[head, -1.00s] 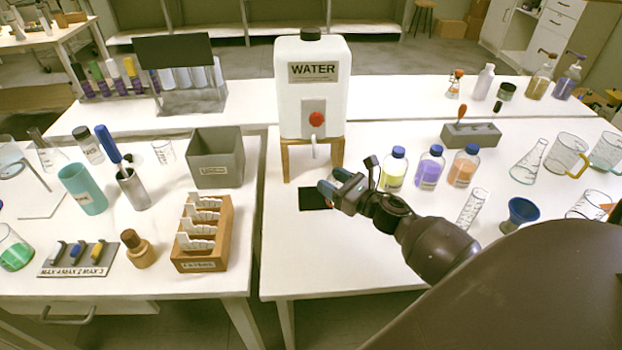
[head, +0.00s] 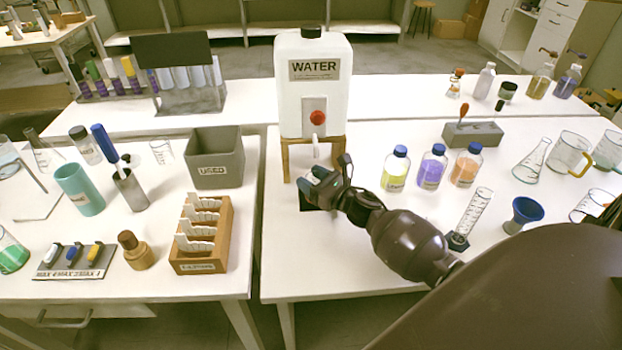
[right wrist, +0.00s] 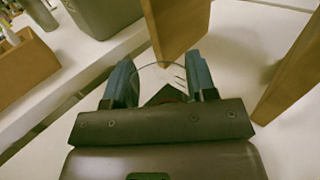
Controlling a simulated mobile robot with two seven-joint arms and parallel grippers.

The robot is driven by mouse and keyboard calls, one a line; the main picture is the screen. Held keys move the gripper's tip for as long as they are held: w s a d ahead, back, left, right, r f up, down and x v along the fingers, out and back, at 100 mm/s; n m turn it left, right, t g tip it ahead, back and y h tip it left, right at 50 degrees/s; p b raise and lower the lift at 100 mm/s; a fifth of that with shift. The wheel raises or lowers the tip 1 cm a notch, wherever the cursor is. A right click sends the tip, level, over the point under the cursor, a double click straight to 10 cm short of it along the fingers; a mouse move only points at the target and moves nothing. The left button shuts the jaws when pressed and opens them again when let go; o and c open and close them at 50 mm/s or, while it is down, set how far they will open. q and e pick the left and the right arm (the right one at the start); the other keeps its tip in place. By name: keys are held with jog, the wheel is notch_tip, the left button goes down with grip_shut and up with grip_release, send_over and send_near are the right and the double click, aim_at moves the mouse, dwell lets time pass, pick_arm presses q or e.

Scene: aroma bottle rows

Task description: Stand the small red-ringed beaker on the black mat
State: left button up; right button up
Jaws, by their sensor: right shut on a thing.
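My right gripper (head: 314,182) is low over the black mat (head: 305,205), in front of the water tank. In the right wrist view its two blue-grey fingers (right wrist: 159,82) are shut on the small clear glass beaker (right wrist: 152,74). The beaker's round rim shows between the fingers; its red ring cannot be made out. A dark patch of the mat (right wrist: 165,95) shows behind the glass. In the head view the gripper hides the beaker and much of the mat. I cannot tell whether the beaker touches the mat. My left gripper is not in view.
The white water tank (head: 313,95) stands on a wooden stand (head: 286,160), its legs close around the gripper. Bottles with blue caps (head: 395,168) stand to the right. A grey bin (head: 215,160) and wooden rack (head: 203,235) are on the left table, across a gap.

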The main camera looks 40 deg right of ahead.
jog(key=shift+f, duration=0.25)
jog(key=o, duration=0.9)
jog(key=shift+r, duration=0.15)
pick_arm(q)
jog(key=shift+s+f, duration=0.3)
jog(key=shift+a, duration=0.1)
pick_arm(e)
jog(key=shift+r, duration=0.3)
jog(key=v, duration=1.1)
jog(key=shift+f, duration=0.15)
jog(key=shift+s+d, duration=0.15)
jog(key=shift+s, duration=0.35)
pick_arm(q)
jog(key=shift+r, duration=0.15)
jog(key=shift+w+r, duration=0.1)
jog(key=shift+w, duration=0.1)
